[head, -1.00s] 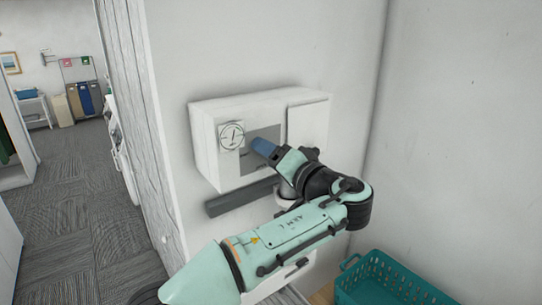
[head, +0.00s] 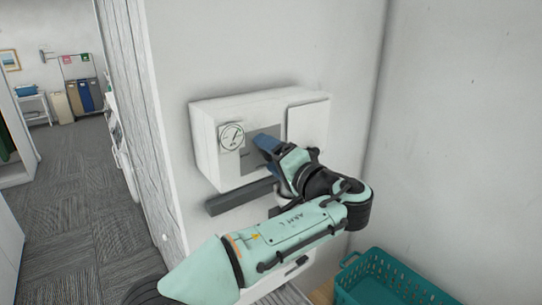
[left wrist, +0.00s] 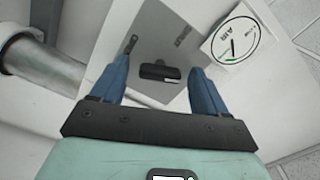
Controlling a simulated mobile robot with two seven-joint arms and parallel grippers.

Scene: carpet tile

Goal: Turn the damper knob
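The damper knob (left wrist: 160,72) is a dark, short bar on a grey panel (left wrist: 165,30) of a white wall box. In the left wrist view it lies between the two blue fingers of my left gripper (left wrist: 161,78), with a visible gap on each side. That gripper is open. In the head view the left gripper (head: 268,146) is in front of the grey panel (head: 245,157) and hides the knob. A round dial marked AIR (left wrist: 235,41) sits beside the panel; it also shows in the head view (head: 231,136). My right gripper is not in view.
The white box (head: 206,150) is fixed to the wall, with a dark grey bar (head: 238,199) below it. A metal pipe (left wrist: 45,68) runs near the left finger in the wrist view. A teal basket (head: 385,283) stands low at the right.

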